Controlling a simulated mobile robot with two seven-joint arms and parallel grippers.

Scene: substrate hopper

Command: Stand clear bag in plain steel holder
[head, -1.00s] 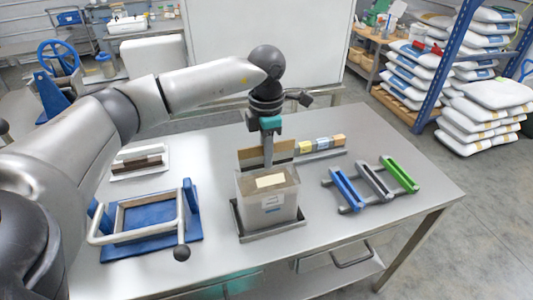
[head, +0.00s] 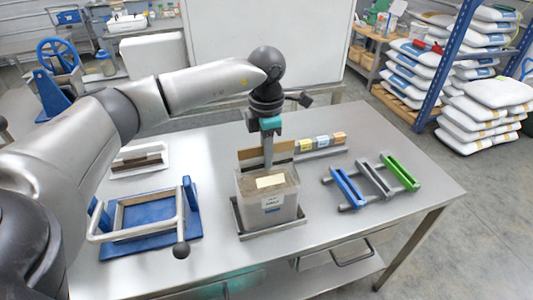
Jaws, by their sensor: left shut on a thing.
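The clear bag (head: 268,212) appears as a greyish, see-through, box-shaped piece with a pale label and a tan patch near its top. It stands upright in the middle of the table. A plain steel holder (head: 241,231) with a low rim lies around its base; I cannot tell whether the bag rests fully on the bottom. My left gripper (head: 268,165) points straight down at the top of the bag and is shut on it; the fingertips are partly hidden. My right gripper is not in view.
A blue frame with a ball-ended handle (head: 152,213) sits at the left. Blue, grey and green bars on a rack (head: 374,180) lie at the right. A brown panel (head: 250,159) and a row of small blocks (head: 322,142) are behind. The table's front right (head: 370,220) is clear.

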